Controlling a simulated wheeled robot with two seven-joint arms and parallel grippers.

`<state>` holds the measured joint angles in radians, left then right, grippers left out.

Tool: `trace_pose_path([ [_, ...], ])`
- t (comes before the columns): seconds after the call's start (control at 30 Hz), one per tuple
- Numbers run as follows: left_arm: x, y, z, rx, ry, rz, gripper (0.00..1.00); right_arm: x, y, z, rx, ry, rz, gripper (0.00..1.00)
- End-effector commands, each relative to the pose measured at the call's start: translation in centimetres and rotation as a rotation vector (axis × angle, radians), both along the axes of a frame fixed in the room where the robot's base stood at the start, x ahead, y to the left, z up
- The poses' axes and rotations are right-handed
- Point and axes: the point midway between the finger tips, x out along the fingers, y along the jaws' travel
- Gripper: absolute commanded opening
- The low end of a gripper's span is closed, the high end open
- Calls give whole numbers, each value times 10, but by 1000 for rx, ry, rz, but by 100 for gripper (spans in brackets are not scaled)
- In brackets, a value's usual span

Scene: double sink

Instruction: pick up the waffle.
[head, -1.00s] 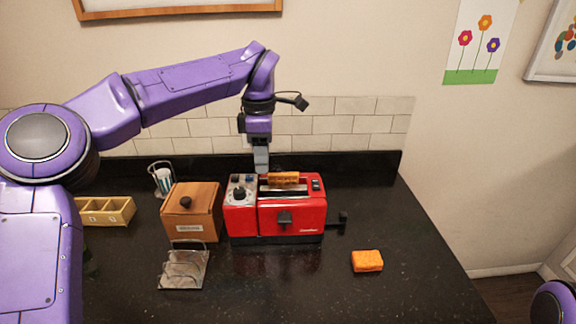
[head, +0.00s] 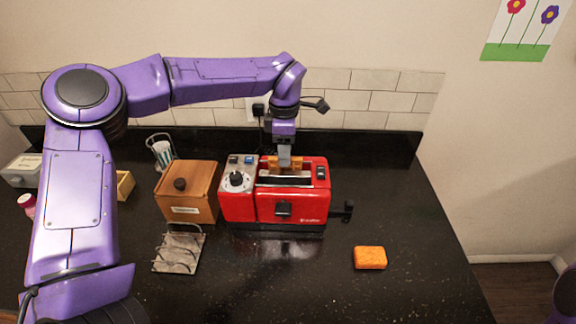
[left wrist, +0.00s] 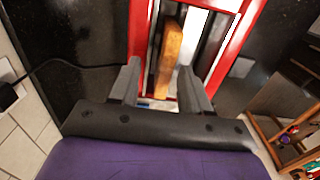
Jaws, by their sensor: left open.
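The waffle (head: 272,163) is a golden-brown slab standing upright in the rear slot of the red toaster (head: 292,207), with its top sticking out. My left gripper (head: 284,160) points down over the waffle and partly hides it. In the left wrist view, the left gripper (left wrist: 159,82) is open. Its two fingers lie on either side of the near end of the waffle (left wrist: 170,55), with a gap visible to each finger. My right gripper is not in view.
A wooden box (head: 190,190) stands left of the toaster, and a wire rack (head: 180,249) lies in front of the box. An orange sponge-like block (head: 370,258) lies front right. The tiled wall (head: 375,95) is close behind. The front counter is mostly clear.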

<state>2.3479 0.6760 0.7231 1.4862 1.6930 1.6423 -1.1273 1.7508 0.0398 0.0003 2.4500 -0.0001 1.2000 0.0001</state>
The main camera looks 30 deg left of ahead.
Motion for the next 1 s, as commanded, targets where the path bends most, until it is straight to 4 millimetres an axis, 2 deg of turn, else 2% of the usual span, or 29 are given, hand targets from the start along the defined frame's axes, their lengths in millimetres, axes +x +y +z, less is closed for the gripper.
trace_pose_path([
  [0.1,0,-1,-9,-1,0,-2,47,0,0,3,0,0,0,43],
  [0.27,-1,0,-11,0,-1,1,47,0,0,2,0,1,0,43],
  [0.3,-1,0,-11,0,-1,1,44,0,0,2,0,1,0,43],
  [0.43,-1,0,-10,0,-1,1,1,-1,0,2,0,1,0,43],
  [0.77,0,-1,-8,0,-1,-1,0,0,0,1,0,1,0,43],
  [0.87,1,-1,4,0,-4,1,0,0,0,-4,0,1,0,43],
  [1.0,1,0,38,0,-7,1,0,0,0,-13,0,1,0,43],
])
